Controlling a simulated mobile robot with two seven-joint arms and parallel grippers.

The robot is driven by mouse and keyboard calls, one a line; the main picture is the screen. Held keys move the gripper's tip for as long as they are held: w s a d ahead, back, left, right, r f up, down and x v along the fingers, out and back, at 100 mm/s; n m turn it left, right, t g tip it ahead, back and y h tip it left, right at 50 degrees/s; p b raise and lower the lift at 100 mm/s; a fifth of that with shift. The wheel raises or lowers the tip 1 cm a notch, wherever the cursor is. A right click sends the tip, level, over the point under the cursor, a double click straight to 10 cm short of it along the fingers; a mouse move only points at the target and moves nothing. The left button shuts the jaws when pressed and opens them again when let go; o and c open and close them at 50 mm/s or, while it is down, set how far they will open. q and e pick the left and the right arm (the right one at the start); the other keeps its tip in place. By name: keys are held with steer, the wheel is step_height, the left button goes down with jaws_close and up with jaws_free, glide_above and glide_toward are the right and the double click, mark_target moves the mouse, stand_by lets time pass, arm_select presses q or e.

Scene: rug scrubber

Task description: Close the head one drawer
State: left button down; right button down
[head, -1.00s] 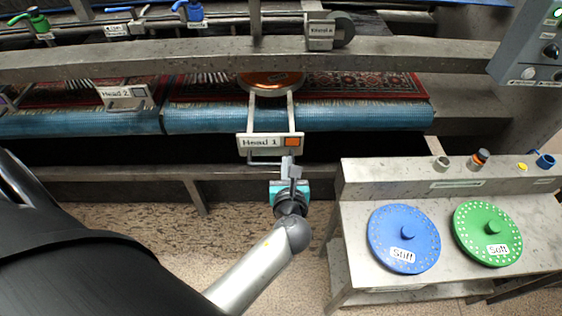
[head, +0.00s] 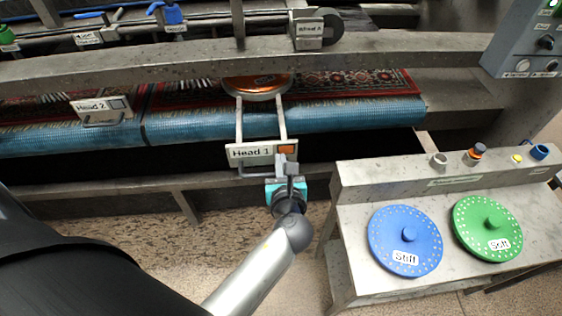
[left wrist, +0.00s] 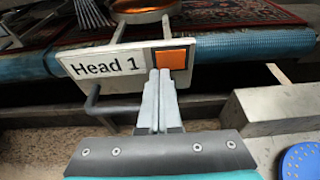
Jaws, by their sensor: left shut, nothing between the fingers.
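The Head 1 drawer front (head: 250,153) is a pale plate with a "Head 1" label, an orange square and a grey bar handle (head: 252,173) below. Two rails run back from it to an orange round head (head: 257,86); the drawer stands out in front of the blue roller. My left gripper (head: 286,163) is shut and empty, with its tips at the right part of the plate. In the left wrist view the fingertips (left wrist: 160,75) overlap the plate just below the orange square (left wrist: 173,58); whether they touch is unclear. My right gripper is not in view.
The Head 2 front (head: 102,108) is at the left, close to the blue roller (head: 340,116). A metal bench (head: 345,215) at the right carries a blue Stiff disc (head: 405,240) and a green Soft disc (head: 487,227). A control box (head: 525,40) is at the upper right.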

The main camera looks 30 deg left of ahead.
arm_select(q)
steer(key=w+a+p, duration=0.1)
steer(key=w+a, duration=0.4)
steer(key=w, duration=0.3)
steer(key=b, duration=0.3)
glide_toward(258, 98)
steer(key=w+d, duration=0.1)
steer(key=w, duration=0.5)
steer(key=shift+d+r, duration=0.1)
steer(key=shift+d, duration=0.05)
steer(key=shift+w+r, duration=0.1)
